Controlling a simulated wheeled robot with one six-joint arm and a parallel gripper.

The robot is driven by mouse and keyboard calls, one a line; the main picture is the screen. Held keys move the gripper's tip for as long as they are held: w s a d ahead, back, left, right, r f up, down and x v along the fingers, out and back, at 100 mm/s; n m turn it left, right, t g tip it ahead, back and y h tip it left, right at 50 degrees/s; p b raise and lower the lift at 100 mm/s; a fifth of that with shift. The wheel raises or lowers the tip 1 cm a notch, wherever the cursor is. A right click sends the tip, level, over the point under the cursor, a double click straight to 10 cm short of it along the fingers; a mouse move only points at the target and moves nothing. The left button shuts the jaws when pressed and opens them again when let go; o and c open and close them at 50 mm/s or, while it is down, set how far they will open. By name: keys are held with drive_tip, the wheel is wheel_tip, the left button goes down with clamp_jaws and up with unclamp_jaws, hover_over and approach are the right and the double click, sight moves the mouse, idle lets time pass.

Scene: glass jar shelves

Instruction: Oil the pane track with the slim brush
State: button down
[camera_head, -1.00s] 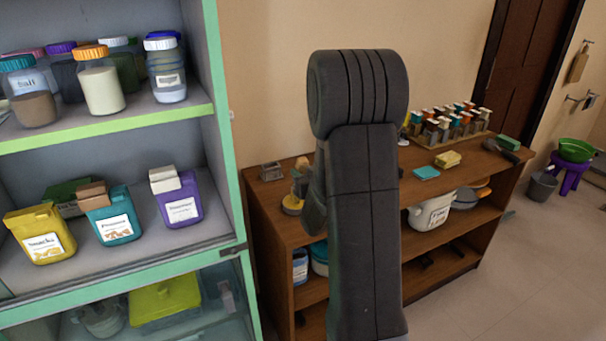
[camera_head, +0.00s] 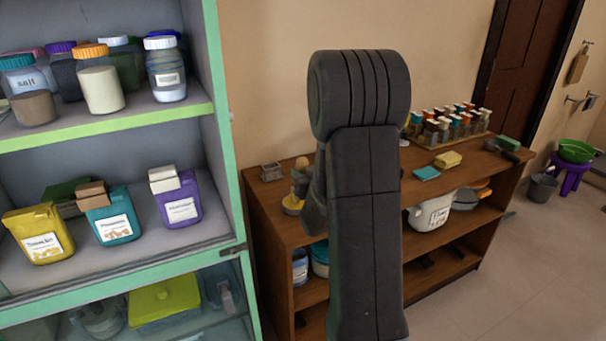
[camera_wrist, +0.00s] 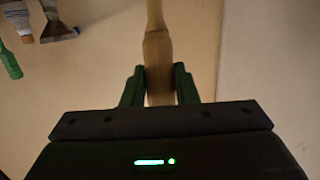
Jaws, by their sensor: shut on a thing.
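My gripper (camera_wrist: 159,88) shows in the wrist view, its green fingers shut on the pale wooden handle of a brush (camera_wrist: 157,50). The handle runs up out of the top of that view, so its bristle end is out of sight. In the head view my dark arm stands upright in the middle and hides the gripper and brush. The green cabinet (camera_head: 229,150) is on the left. A rail (camera_head: 120,281) runs along its front, below the middle shelf and above the glassed lower compartment. I cannot tell for certain which part is the pane track.
Jars (camera_head: 101,90) and labelled tubs (camera_head: 112,226) stand on the cabinet shelves. A low wooden bench (camera_head: 385,205) behind my arm holds a bottle rack, sponges and small items. The wrist view shows a scraper-like tool (camera_wrist: 58,30) and a green handle (camera_wrist: 10,62).

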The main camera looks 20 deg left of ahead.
sight(303, 158)
drive_tip(key=shift+f, duration=0.15)
idle(0.3)
drive_tip(key=shift+r+p, duration=1.7)
drive_tip(key=shift+r, duration=1.95)
